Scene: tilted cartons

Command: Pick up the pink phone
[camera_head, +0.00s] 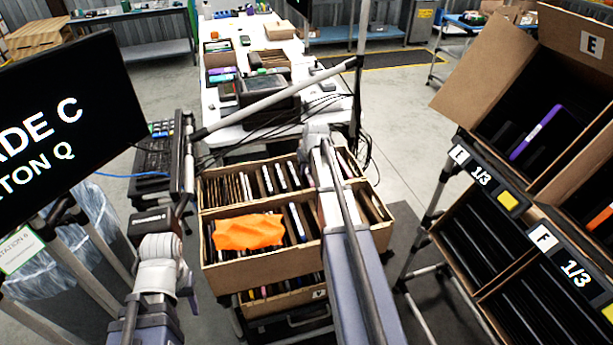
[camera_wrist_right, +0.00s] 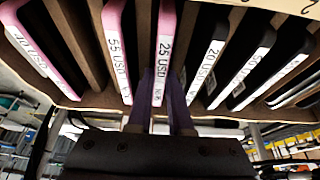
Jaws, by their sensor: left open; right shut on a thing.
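In the right wrist view, a pink phone (camera_wrist_right: 166,35) with a white "25 USD" label stands on edge in a carton slot. My right gripper (camera_wrist_right: 163,100) is shut on its near end, one purple finger on each side. Other pink phones stand to its left, one labelled "55 USD" (camera_wrist_right: 117,50) and one at the far left (camera_wrist_right: 38,55). In the head view, my right arm reaches over the carton (camera_head: 220,270) and hides the fingers and the held phone. My left gripper (camera_head: 178,210) is open and empty, left of the carton.
Dark phones (camera_wrist_right: 212,55) stand right of the held one, between cardboard dividers. An orange cloth (camera_head: 248,232) lies on the carton's front row. Tilted cartons on a rack (camera_head: 540,120) stand at right. A monitor (camera_head: 70,125) is at left, and a cluttered white table (camera_head: 225,130) is behind.

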